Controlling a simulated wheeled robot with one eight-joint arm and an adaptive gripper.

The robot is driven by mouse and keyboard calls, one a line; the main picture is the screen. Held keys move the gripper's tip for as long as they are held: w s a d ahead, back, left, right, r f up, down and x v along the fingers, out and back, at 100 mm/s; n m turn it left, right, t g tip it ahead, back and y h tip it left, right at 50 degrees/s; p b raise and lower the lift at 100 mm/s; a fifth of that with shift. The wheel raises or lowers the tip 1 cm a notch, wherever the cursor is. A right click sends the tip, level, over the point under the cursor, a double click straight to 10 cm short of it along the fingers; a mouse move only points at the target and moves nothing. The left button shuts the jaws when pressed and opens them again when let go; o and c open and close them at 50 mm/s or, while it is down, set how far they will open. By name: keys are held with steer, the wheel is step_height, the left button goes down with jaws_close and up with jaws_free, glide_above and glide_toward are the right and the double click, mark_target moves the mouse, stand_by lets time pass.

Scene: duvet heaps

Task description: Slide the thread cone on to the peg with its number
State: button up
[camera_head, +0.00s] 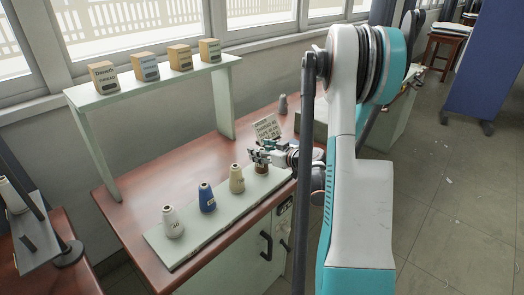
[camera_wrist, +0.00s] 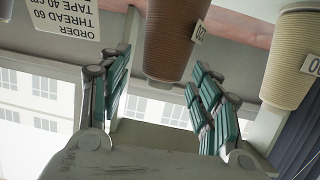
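A brown thread cone (camera_wrist: 175,45) with a number tag hangs into the wrist view from the top, between the two fingers of my gripper (camera_wrist: 163,72). A gap shows beside the left finger; the right finger is close to the cone, and I cannot tell if it touches. In the head view the gripper (camera_head: 258,153) is low over the pale board (camera_head: 190,240), and the brown cone (camera_head: 261,170) is mostly hidden under it. A cream cone (camera_head: 237,179), a blue cone (camera_head: 207,198) and a white cone (camera_head: 172,222) stand upright along the board. No bare peg is clearly visible.
An order card (camera_head: 266,128) stands behind the gripper. A grey cone (camera_head: 282,104) is farther back. A pale raised shelf (camera_head: 150,78) carries several labelled boxes (camera_head: 103,77). The brown tabletop (camera_head: 150,187) left of the board is clear. Another white cone (camera_head: 12,195) is at far left.

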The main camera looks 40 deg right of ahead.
steer(key=v, duration=1.2)
stand_by(0.5)
